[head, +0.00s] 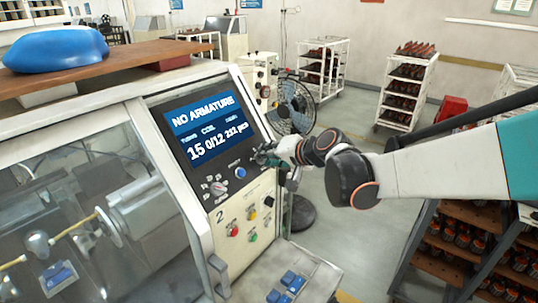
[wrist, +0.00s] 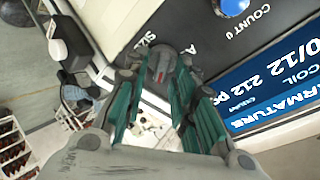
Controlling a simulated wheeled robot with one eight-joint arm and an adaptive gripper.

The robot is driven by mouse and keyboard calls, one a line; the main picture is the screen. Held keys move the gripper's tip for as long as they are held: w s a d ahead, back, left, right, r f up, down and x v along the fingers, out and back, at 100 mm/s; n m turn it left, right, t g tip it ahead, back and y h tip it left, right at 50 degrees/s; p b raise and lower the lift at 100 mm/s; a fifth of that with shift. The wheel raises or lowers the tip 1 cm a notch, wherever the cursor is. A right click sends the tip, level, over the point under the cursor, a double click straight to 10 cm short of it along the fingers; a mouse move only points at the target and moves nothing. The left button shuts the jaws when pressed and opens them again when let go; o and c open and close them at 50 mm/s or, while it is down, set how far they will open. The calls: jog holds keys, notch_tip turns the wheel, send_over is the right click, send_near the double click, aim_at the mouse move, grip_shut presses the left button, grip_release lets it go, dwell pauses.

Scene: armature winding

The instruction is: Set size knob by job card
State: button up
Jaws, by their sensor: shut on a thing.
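The screen (head: 207,125) reads NO ARMATURE, 15, 0/12 and 212 pcs. I cannot make out a job card or the knob's setting.
A blue count button (head: 240,172) and another dial (head: 217,188) sit left of my gripper. Coloured buttons (head: 252,215) are below. A fan (head: 292,107) stands behind. A rack (head: 465,245) stands at the lower right, with open floor between.

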jog(key=o, duration=0.7)
jog(key=v, duration=1.2)
jog(key=s+d+f+n+g+h+b, duration=0.1)
jog(key=s+d+f+h+b, duration=0.1)
jog(key=s+d+f+b, duration=0.2)
jog(key=s+d+f+n+h+b, duration=0.1)
jog(key=s+d+f+h+b, duration=0.2)
jog(key=s+f+b, duration=0.8)
jog(key=s+d+f+n+g+h+b, duration=0.1)
jog(key=s+d+f+b, duration=0.4)
jog(key=f, duration=1.2)
jog(key=s+h+b, duration=0.1)
jog(key=s+b, duration=0.2)
jog(key=b, duration=0.1)
jog(key=shift+d+f+g+h, duration=0.3)
jog(key=shift+d+f+h, duration=0.05)
jog(key=shift+f+h, duration=0.05)
